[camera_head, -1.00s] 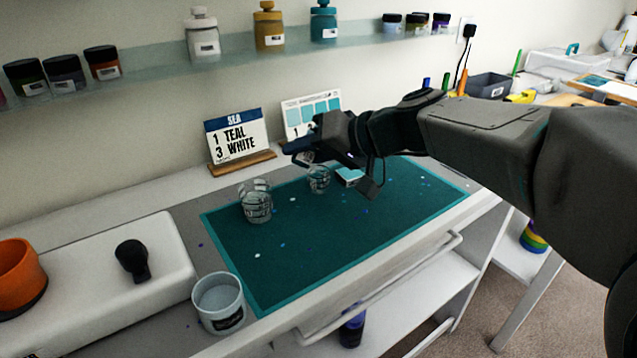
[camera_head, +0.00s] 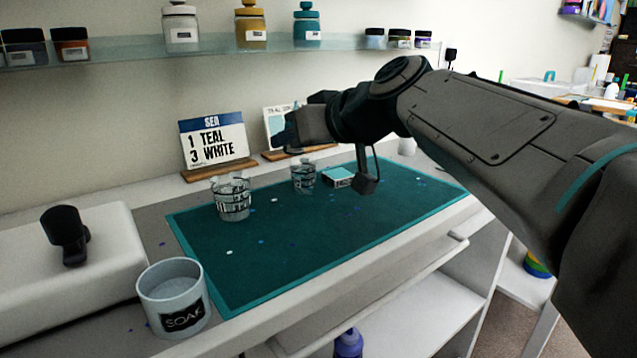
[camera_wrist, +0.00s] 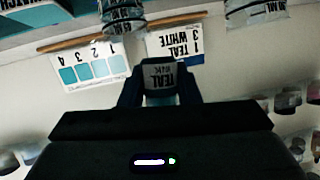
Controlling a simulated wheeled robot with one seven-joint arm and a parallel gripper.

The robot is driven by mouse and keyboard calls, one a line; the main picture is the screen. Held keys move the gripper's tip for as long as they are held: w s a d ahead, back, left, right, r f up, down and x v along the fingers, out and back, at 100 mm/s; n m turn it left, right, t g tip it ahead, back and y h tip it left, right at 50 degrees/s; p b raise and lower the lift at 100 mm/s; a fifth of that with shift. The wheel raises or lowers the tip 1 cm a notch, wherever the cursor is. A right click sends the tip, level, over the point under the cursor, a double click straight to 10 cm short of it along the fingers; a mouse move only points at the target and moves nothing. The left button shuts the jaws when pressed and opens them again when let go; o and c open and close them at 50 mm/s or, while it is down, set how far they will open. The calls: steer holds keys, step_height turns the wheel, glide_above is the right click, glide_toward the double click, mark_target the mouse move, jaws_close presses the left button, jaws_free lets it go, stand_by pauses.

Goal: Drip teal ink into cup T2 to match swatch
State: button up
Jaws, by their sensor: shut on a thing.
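My gripper (camera_wrist: 160,92) is shut on a small bottle (camera_wrist: 162,77) with a white label reading TEAL and a smaller, blurred word. In the head view my gripper (camera_head: 292,128) is above the back of the teal mat (camera_head: 290,240), in front of the swatch card. A clear cup (camera_head: 304,176) stands on the mat below it, and another clear cup (camera_head: 231,200) stands farther left. Their markings are too small to tell which is T2. The swatch card (camera_wrist: 92,68), with numbered teal shades, shows upside down in the wrist view. Any ink drop cannot be seen.
The SEA recipe card (camera_head: 213,140) reads 1 teal, 3 white. A teal-topped block (camera_head: 338,178) lies right of the cups. A SOAK pot (camera_head: 173,300) stands at the mat's front left. A glass shelf (camera_head: 130,54) holds bottles and jars. The mat's front is clear.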

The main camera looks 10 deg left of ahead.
steer(key=shift+w+f+n+t+b, duration=0.1)
steer(key=shift+f+n+t+b, duration=0.25)
steer(key=shift+b, duration=0.6)
steer(key=shift+r+t, duration=0.1)
steer(key=shift+t, duration=0.15)
steer(key=shift+r, duration=0.15)
steer(key=shift+r, duration=0.1)
steer(key=shift+r+p, duration=0.7)
steer(key=shift+r, duration=0.2)
